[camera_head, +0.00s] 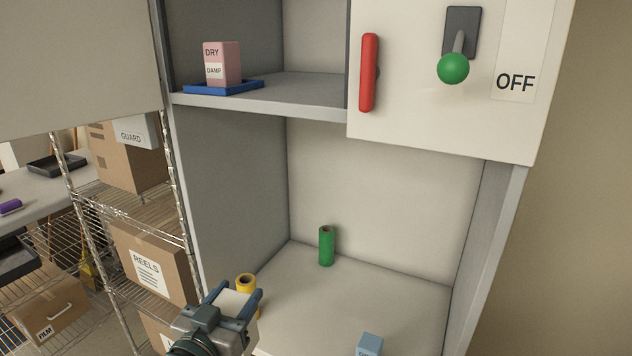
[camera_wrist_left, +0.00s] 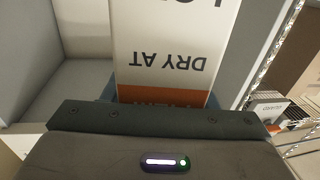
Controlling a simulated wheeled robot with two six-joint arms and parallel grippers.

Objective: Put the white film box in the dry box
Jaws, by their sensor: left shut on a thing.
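My left gripper (camera_head: 238,300) is shut on the white film box (camera_head: 230,303), low in the head view in front of the cabinet's lower bay. In the left wrist view the white film box (camera_wrist_left: 168,45) shows upside-down print reading "DRY AT" and an orange band. A grey-white cabinet (camera_head: 230,190) stands ahead with an open upper bay and an open lower bay; no label naming it the dry box shows. The upper bay holds a pink carton (camera_head: 222,64) marked DRY and DAMP on a blue tray (camera_head: 216,88). My right gripper is not in view.
The lower bay holds a green roll (camera_head: 326,246), a yellow roll (camera_head: 246,283) and a small blue box (camera_head: 369,345); its middle floor is clear. A red handle (camera_head: 368,72) and a green-knobbed lever (camera_head: 453,68) beside "OFF" stick out upper right. Wire shelving (camera_head: 160,210) stands left.

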